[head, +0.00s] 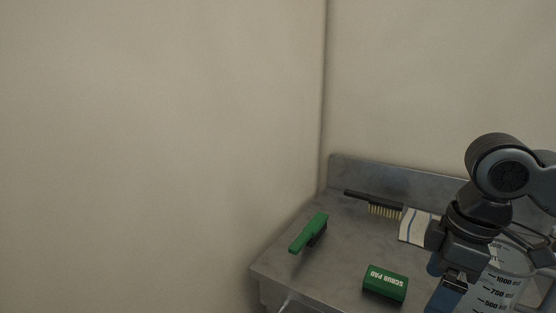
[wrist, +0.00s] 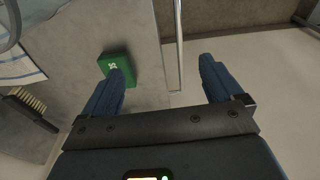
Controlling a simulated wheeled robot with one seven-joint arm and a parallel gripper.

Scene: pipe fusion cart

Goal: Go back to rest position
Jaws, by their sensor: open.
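My gripper (head: 441,283) is open and empty at the lower right of the head view, its blue fingers pointing down, in front of the measuring beaker.
A green-handled brush (head: 310,232) lies at the bench's left. A black-handled brush (head: 375,203) lies near the back ledge beside a striped cloth (head: 412,227). The clear beaker (head: 500,290) stands behind my gripper, partly hidden. The bench (head: 335,262) is bare between brush and pad.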

